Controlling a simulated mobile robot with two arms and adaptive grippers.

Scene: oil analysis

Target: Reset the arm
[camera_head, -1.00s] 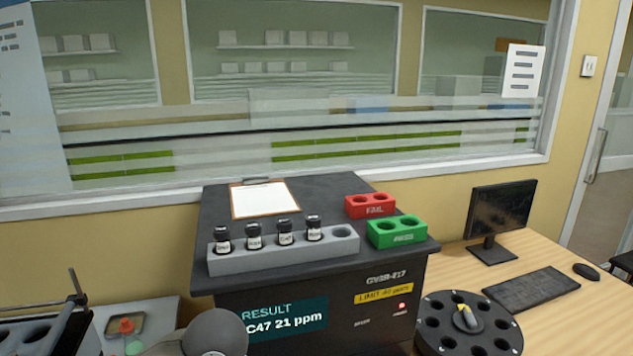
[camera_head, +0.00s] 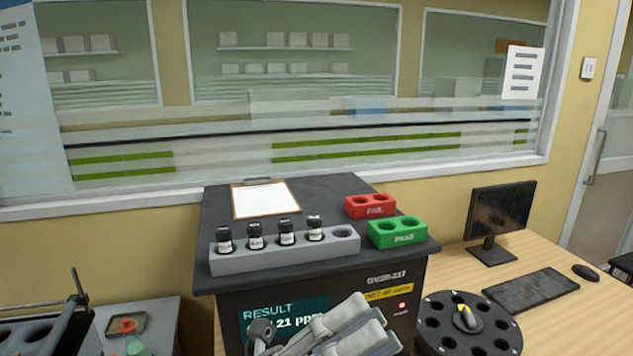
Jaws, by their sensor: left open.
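My left gripper (camera_head: 350,326) is at the bottom middle of the head view, low in front of the dark analyzer (camera_head: 380,300). It is open and I see nothing in its jaws. It covers part of the result screen (camera_head: 284,313), where "21" can still be read. My right gripper is not in view.
On the analyzer stand a grey rack (camera_head: 290,258) with several dark-capped vials, a red FAIL block (camera_head: 370,207), a green PASS block (camera_head: 397,233) and a clipboard (camera_head: 266,200). A round carousel (camera_head: 468,322), monitor (camera_head: 501,213) and keyboard (camera_head: 531,290) are at right.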

